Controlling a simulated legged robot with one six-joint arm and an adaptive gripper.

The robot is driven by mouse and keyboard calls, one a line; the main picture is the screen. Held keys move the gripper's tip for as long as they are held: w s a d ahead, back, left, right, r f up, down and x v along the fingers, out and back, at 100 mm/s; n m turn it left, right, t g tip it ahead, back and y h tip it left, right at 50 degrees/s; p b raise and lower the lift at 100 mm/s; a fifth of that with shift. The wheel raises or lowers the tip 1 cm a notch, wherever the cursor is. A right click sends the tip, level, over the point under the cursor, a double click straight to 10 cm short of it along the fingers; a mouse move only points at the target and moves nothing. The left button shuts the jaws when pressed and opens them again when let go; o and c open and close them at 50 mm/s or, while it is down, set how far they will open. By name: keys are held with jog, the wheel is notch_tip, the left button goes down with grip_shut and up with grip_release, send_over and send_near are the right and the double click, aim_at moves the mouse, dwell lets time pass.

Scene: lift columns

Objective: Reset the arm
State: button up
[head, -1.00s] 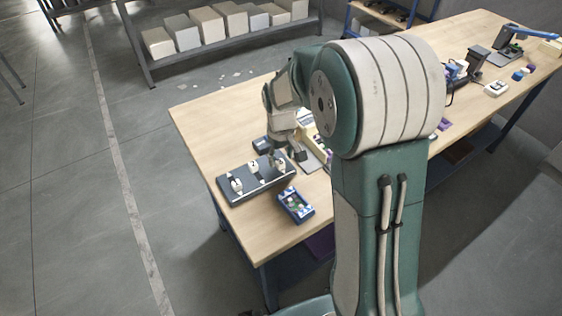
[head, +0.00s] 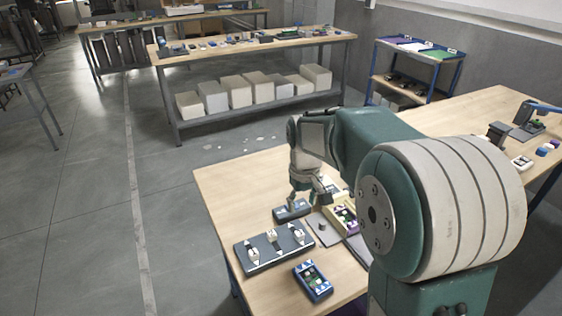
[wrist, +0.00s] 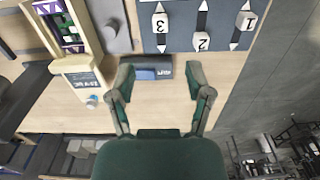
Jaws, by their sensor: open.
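My gripper (head: 312,201) hangs above the wooden table, beyond the dark panel, with its fingers partly blurred into the clutter in the head view. In the wrist view its fingers (wrist: 162,92) are spread apart with nothing between the tips. The dark panel (head: 262,262) lies at the table's near left end and carries three white blocks, marked 3, 2 and 1 in the wrist view (wrist: 180,42). A small dark device with a blue face (wrist: 148,72) lies on the table past the fingertips; it also shows in the head view (head: 288,212).
A blue tray (head: 313,282) with small parts lies near the table's front edge. A cream box (wrist: 83,68) with coloured items and a grey plate with a cylinder (wrist: 118,35) stand beside the panel. Bare wood (head: 238,190) is free at the far left corner.

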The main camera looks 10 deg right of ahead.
jog(key=shift+s+r, duration=0.1)
jog(key=s+r+m+t, duration=0.1)
jog(key=s+r, duration=0.3)
jog(key=s, duration=0.7)
jog(key=s+r+m+t, duration=0.2)
jog(key=s+r+t, duration=0.1)
jog(key=s, duration=0.8)
jog(key=shift+s+a+r+t, duration=0.15)
jog(key=shift+s+r+t, duration=0.2)
jog(key=shift+t, duration=0.45)
